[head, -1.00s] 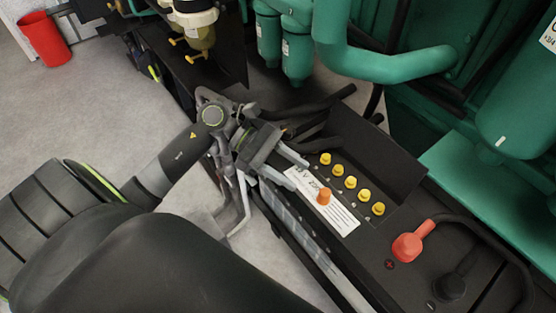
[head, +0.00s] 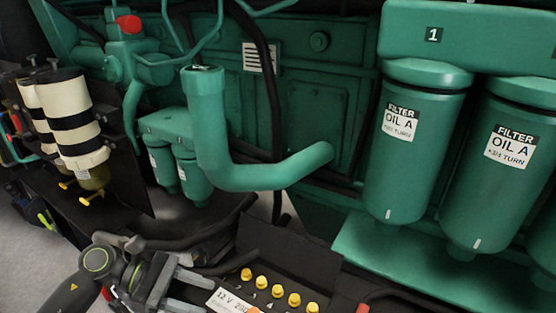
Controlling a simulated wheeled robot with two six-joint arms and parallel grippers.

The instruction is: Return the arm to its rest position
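My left gripper (head: 193,291) is at the bottom of the head view, low over the near left end of the black battery (head: 285,262). Its two grey fingers point right and stand apart, with nothing visible between them. The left arm (head: 72,294) comes in from the lower left corner. My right gripper is not in view.
The battery has a row of yellow caps (head: 262,282), a white label (head: 228,300) and a partly cut off orange cap (head: 252,310). Behind stand a green pipe (head: 215,150) and green oil filters (head: 412,150). Cream-and-black cylinders (head: 75,120) stand at left.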

